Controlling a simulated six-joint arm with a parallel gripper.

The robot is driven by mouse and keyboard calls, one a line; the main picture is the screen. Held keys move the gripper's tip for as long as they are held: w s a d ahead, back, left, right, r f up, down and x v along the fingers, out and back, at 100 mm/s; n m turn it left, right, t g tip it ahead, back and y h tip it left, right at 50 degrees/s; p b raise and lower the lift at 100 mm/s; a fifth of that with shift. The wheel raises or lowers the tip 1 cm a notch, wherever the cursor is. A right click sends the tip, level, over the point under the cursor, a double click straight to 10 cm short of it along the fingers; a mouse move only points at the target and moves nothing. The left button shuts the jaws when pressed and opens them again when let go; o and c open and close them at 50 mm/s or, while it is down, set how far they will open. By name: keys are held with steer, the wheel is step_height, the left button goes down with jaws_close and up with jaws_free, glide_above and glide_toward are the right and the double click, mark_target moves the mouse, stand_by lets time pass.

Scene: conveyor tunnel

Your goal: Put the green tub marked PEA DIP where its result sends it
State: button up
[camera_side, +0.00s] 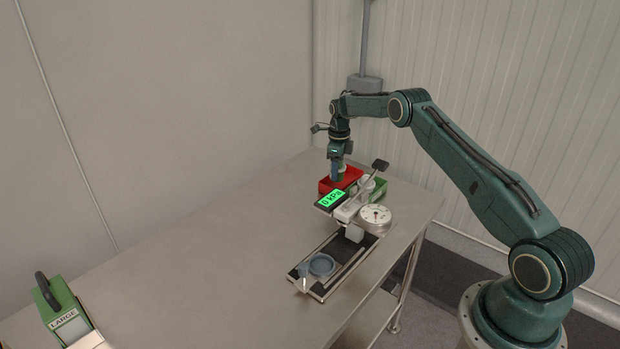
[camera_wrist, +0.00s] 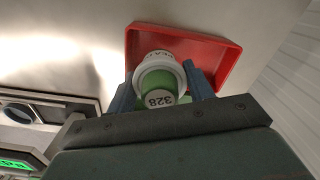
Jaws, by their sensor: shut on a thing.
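My gripper (camera_side: 336,176) is shut on a green tub with a white rim (camera_wrist: 158,80). In the wrist view the tub sits between the two blue fingers. Its end facing the camera reads 328, and the lettering on its rim is only partly readable. A red tray (camera_wrist: 222,55) lies beyond the tub in the wrist view. In the side view my gripper is over the red tray (camera_side: 325,186), and I cannot tell whether the tub touches its floor. A tester with a green display (camera_side: 331,199) reading 0 kPa stands in front of the trays.
A green tray (camera_side: 381,187) is right of the red one, partly hidden by the tester. A round dial (camera_side: 375,216) stands beside the tester. A blue-grey ring (camera_side: 321,265) is at the tester's near end. A green case marked LARGE (camera_side: 62,309) is far left. The table's middle is clear.

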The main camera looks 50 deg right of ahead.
steer(key=shift+f, duration=1.8)
steer(key=shift+f, duration=0.1)
steer(key=o, duration=1.1)
step_height(320, 180, up, 11)
steer(key=shift+f, duration=0.1)
steer(key=shift+r, duration=0.75)
